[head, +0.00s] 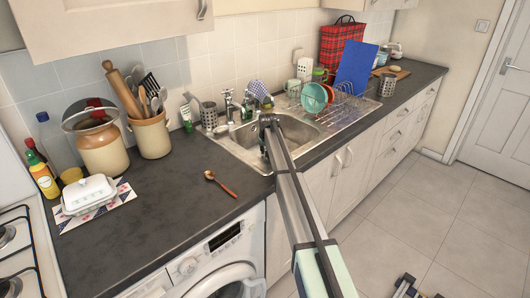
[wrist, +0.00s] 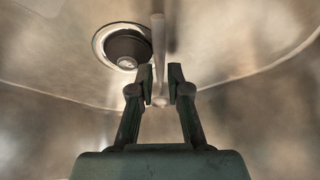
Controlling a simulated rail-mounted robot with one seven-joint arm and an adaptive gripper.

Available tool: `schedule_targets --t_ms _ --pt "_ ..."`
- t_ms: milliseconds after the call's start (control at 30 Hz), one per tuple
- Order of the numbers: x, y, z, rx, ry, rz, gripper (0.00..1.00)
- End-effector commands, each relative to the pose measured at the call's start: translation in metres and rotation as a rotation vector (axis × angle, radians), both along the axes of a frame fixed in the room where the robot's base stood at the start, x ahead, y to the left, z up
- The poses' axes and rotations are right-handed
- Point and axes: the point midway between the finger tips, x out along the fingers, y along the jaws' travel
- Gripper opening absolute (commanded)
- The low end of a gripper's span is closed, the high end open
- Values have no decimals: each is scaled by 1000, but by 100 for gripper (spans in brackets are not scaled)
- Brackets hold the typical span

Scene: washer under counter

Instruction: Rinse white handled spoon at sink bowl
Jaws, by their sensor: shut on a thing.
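My gripper (wrist: 160,86) is shut on a thin pale rod in the wrist view, which looks like the handle of the white handled spoon (wrist: 158,45). The rod extends up the picture from between the fingertips. Behind it is the sink bowl (wrist: 235,60), with the dark round drain (wrist: 128,47) just left of the rod. In the head view my arm reaches over the near side of the sink bowl (head: 298,131). The spoon cannot be made out there. The tap (head: 228,104) stands at the bowl's back left. No running water can be made out.
Another spoon (head: 221,184) with a reddish-brown handle lies on the dark counter (head: 165,215), left of the sink. A dish rack with plates (head: 314,97) stands right of the bowl. A metal utensil holder (head: 208,116) and a utensil crock (head: 150,135) stand left of the tap.

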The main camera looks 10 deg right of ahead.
Motion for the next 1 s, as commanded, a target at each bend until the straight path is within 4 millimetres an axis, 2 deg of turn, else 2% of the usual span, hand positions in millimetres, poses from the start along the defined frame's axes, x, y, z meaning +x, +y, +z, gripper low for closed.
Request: schedule_targets --t_ms 567,1000 --pt "2 1 1 1 -4 2 0" --pt "1 1 30 0 -3 1 0"
